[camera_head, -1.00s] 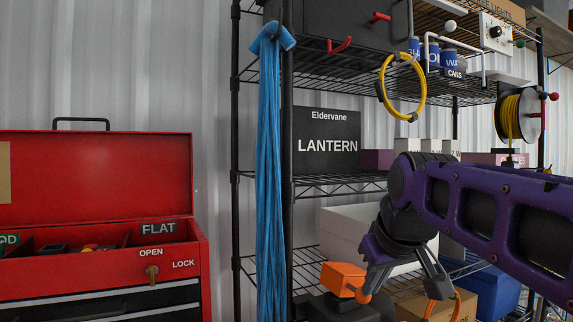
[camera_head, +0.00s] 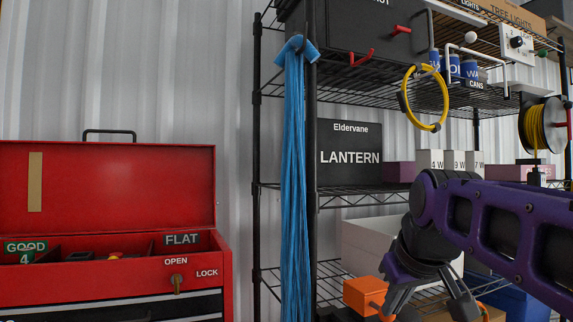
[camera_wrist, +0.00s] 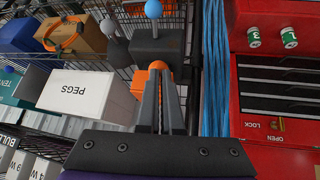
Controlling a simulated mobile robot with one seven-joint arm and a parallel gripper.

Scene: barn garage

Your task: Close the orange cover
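The orange cover (camera_head: 365,294), a small block-like piece with a rounded end at its right, sits above a dark box low on the rack at the bottom of the head view. My gripper (camera_head: 392,302) reaches down just right of it, its near finger at or very close to the rounded end. In the wrist view an orange part (camera_wrist: 158,65) shows at the tips of my gripper (camera_wrist: 160,78). The fingers look close together there, but the gap and any contact are unclear. A dark box (camera_wrist: 158,45) with a blue-tipped lever (camera_wrist: 153,10) lies just beyond.
A blue hanging bundle (camera_head: 295,170) and the black rack post stand left of the cover. A red toolbox (camera_head: 105,185) is farther left. A white PEGS bin (camera_wrist: 88,95) and a cardboard box (camera_wrist: 75,35) lie beside my gripper. A wire shelf is above.

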